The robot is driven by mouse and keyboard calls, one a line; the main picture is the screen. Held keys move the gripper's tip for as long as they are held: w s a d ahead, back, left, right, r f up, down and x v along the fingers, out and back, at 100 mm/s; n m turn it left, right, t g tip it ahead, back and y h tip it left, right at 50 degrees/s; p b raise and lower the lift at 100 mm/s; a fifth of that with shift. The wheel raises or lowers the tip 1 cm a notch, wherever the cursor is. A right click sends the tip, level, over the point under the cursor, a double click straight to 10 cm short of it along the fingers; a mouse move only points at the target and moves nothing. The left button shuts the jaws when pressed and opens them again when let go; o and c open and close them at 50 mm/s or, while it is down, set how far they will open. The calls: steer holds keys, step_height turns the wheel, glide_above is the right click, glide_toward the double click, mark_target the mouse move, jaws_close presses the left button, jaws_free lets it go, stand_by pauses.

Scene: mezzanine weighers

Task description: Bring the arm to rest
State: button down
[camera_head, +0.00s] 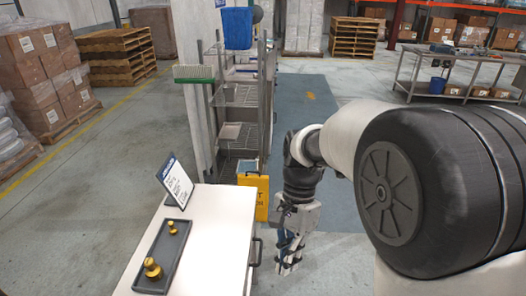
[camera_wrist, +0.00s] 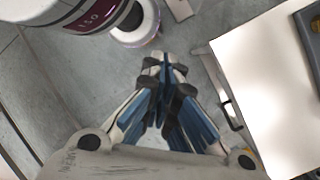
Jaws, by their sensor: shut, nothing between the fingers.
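My arm reaches forward on the right of the head view and bends down at the wrist. My gripper (camera_head: 288,266) hangs pointing down beside the right side of the white-topped cabinet (camera_head: 213,225), apart from it. In the wrist view my gripper (camera_wrist: 165,62) shows its blue-padded fingers with their tips together. It is shut and empty, with grey floor beneath it. The cabinet top also shows at the right of the wrist view (camera_wrist: 265,90).
On the cabinet stand a dark tray (camera_head: 143,286) with brass weights (camera_head: 152,268) and a tilted sign (camera_head: 175,183). A yellow floor sign (camera_head: 262,198) and wire shelving (camera_head: 240,95) stand behind. A metal workbench (camera_head: 465,57) is at back right. Floor right of the cabinet is clear.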

steer(key=s+d+r+n+t, duration=0.4)
steer(key=s, duration=0.3)
steer(key=s+d+r+n+t+h+b, duration=0.1)
steer(key=s+d+r+n+t, duration=0.2)
steer(key=s, duration=0.4)
steer(key=d+n+t, duration=0.1)
steer(key=n+t, duration=0.1)
steer(key=shift+d+r+n, duration=0.3)
steer(key=shift+d+r, duration=0.05)
steer(key=shift+a, duration=0.2)
